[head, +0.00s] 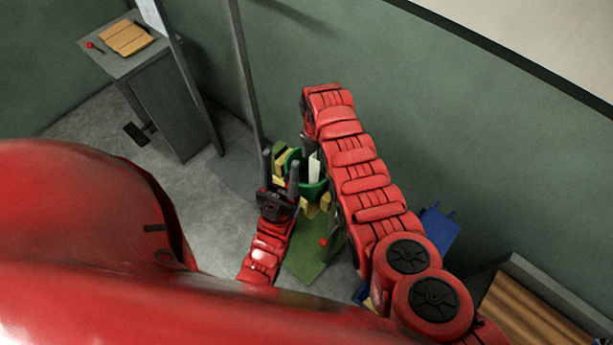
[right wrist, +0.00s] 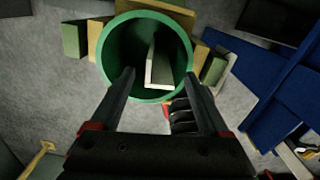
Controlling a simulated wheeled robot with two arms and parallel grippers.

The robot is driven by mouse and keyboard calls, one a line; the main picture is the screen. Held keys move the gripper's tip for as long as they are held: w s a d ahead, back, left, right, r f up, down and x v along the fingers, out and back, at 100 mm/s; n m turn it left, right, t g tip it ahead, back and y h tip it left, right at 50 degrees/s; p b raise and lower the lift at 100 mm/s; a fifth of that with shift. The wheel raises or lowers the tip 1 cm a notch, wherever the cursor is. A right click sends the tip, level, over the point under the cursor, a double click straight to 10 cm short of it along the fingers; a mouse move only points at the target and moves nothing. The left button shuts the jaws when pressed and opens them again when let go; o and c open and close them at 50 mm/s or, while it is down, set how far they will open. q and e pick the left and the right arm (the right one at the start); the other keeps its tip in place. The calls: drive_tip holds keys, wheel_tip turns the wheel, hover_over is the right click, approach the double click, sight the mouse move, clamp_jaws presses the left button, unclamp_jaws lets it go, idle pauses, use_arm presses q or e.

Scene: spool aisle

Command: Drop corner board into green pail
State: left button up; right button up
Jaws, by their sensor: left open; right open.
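The green pail (head: 317,189) stands on the floor near the wall, partly hidden by my arms. In the right wrist view the round pail (right wrist: 115,48) is seen from above. A pale corner board (right wrist: 160,68) is inside it, leaning, with its upper end near the rim; it also shows in the head view (head: 314,167). My right gripper (right wrist: 158,78) is open over the pail, its fingers apart on either side of the board. My left gripper (head: 280,172) is open and empty beside the pail; its fingers point upward in the head view.
Yellow and green blocks (right wrist: 75,40) surround the pail. Blue panels (right wrist: 252,65) lie to the right in the wrist view. A grey cabinet (head: 165,95) bears a wooden board (head: 126,38). A thin pole (head: 246,75) rises behind the pail. Floor at left is mostly clear.

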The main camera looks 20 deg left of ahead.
wheel_tip(320, 180, up, 17)
drive_tip(key=p, duration=0.5)
drive_tip(key=shift+f, duration=0.1)
idle(0.4)
